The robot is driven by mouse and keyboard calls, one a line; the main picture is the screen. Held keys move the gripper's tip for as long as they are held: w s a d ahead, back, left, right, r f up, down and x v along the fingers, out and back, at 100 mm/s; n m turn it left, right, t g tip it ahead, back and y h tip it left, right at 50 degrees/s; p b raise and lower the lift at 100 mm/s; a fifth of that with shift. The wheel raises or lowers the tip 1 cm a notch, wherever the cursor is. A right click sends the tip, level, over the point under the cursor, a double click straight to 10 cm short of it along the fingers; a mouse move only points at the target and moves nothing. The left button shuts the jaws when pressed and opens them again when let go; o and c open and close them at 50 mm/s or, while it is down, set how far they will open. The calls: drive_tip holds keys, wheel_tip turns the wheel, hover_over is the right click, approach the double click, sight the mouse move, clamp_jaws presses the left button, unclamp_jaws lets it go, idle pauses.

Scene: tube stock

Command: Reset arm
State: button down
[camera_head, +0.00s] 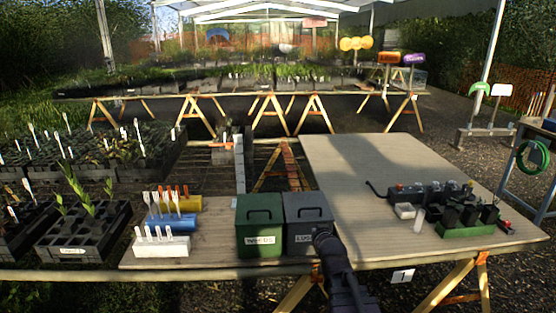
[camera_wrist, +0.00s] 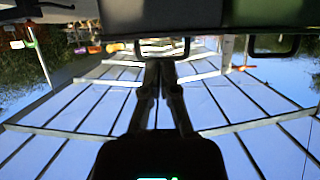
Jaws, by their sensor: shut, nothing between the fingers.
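My arm (camera_head: 343,275) rises from the bottom of the head view, and its upper end overlaps the lower right of the grey lidded box (camera_head: 308,216). The fingertips are not distinct there. In the wrist view my gripper (camera_wrist: 160,66) shows two dark fingers with their tips together and nothing held between them. The tips appear near a dark handle (camera_wrist: 180,54) at the top of that view. Whether they touch anything I cannot tell.
A green lidded box (camera_head: 260,224) stands left of the grey one. Label holders in white (camera_head: 160,247), blue and yellow stand further left. A green tray (camera_head: 466,231) with dark pots is on the right of the table (camera_head: 350,165). The table's middle is clear.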

drive_tip(key=s+f+g+p, duration=0.2)
drive_tip(key=s+g+p, duration=0.6)
drive_tip(key=s+g, duration=0.5)
drive_tip(key=s, duration=0.6)
drive_tip(key=shift+s, duration=0.35)
drive_tip(key=shift+f, duration=0.1)
drive_tip(key=shift+a, duration=0.45)
drive_tip(key=shift+w, duration=0.1)
